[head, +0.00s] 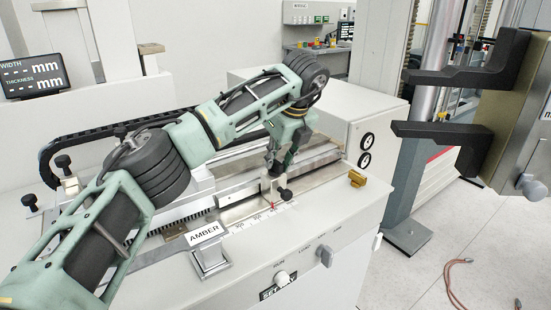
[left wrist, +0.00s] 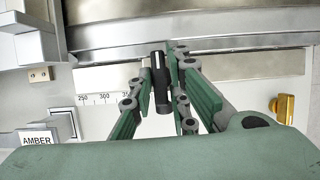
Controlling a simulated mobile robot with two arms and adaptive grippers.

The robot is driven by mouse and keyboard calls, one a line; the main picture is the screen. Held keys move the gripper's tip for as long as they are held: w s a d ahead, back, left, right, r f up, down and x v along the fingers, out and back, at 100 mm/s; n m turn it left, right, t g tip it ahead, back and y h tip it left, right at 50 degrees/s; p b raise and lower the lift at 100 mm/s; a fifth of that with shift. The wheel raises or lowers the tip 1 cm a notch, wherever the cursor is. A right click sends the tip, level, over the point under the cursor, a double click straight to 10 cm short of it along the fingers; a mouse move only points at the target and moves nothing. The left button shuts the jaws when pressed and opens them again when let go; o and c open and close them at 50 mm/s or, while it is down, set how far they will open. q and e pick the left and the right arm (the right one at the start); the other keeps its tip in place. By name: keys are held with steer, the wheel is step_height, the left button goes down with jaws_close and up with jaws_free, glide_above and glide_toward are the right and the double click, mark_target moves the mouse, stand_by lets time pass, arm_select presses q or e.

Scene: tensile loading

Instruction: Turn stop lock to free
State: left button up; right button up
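The stop lock appears to be the black knob (head: 286,194) on the small metal stop beside the printed scale on the bench machine. In the left wrist view a dark cylinder with a bright streak, apparently the same knob (left wrist: 163,95), stands between the finger pads. My left gripper (head: 275,168) points down at the stop from above. Its green fingers (left wrist: 161,85) are close on both sides of the cylinder. Whether both pads touch it cannot be told. My right gripper is not in view.
A silver block by the AMBER sign (head: 211,256) and a brass piece (head: 357,178) flank the scale. Front knobs (head: 325,255) sit below. A beige unit with black jaws (head: 450,100) juts in at right. A thickness display (head: 32,75) stands at left.

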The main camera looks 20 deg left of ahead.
arm_select(q)
steer(key=shift+o, duration=1.4)
steer(key=v, duration=1.2)
steer(key=shift+f, duration=0.15)
